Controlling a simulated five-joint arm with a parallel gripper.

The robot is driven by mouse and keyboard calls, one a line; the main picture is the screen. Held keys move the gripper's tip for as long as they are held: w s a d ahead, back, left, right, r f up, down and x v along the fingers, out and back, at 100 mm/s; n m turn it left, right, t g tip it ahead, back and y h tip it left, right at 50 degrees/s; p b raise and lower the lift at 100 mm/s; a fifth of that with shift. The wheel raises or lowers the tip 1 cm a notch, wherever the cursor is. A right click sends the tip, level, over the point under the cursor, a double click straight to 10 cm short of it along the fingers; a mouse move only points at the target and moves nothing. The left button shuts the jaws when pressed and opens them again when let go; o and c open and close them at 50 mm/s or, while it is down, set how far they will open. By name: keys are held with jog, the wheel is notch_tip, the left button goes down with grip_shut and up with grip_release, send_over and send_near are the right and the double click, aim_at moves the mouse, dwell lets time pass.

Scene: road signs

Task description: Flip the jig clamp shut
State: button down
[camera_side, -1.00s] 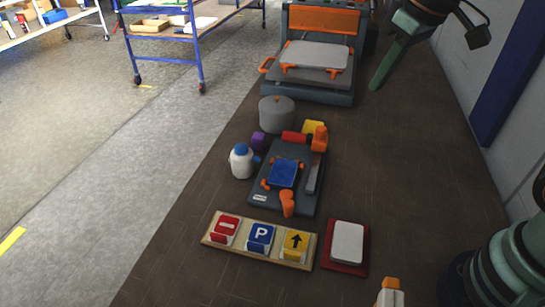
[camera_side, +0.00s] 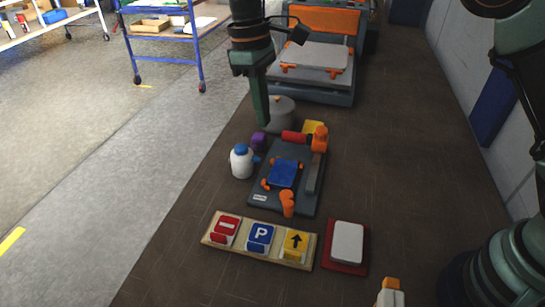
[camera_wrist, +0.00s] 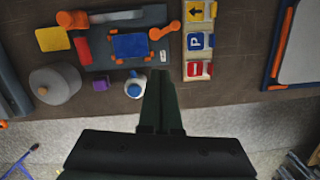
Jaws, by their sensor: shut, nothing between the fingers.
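The jig (camera_side: 258,196) is a dark grey base with a blue plate (camera_side: 284,174) between small orange corner pieces. An orange arm (camera_side: 287,204) at its near end points away from the plate; it also shows in the wrist view (camera_wrist: 165,30). At the far end is an orange knob (camera_side: 320,138) beside a grey bar (camera_side: 314,172), with a red handle-like piece (camera_side: 294,137) by it. I cannot tell which part is the clamp. My gripper (camera_side: 265,124) is shut and empty, pointing down above the jig's far left side; in the wrist view its tips (camera_wrist: 160,73) are beside the white bottle.
A white bottle with blue cap (camera_side: 241,161), a purple block (camera_side: 259,140), a grey round pot (camera_side: 284,116) and a yellow block (camera_side: 313,127) surround the jig. A sign rack (camera_side: 213,238) and a red-edged pad (camera_side: 346,268) lie nearer. A machine (camera_side: 320,88) stands behind.

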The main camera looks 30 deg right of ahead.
jog(key=a+f+n+g+h, duration=0.1)
jog(key=a+f, duration=0.4)
jog(key=shift+s+a+f+n, duration=0.2)
jog(key=shift+s+n, duration=0.1)
jog(key=shift+s, duration=0.1)
jog(key=shift+d+f, duration=0.1)
jog(key=x, duration=0.9)
jog(key=shift+d+f, duration=0.25)
jog(key=shift+s+d+f, duration=0.2)
jog(key=shift+s, duration=0.05)
jog(key=shift+s+d+f, duration=0.2)
jog(key=shift+s+d, duration=0.35)
jog(key=shift+s, duration=0.1)
jog(key=shift+s+d+f, duration=0.2)
jog(key=shift+s+d, duration=0.35)
jog(key=shift+s, duration=0.05)
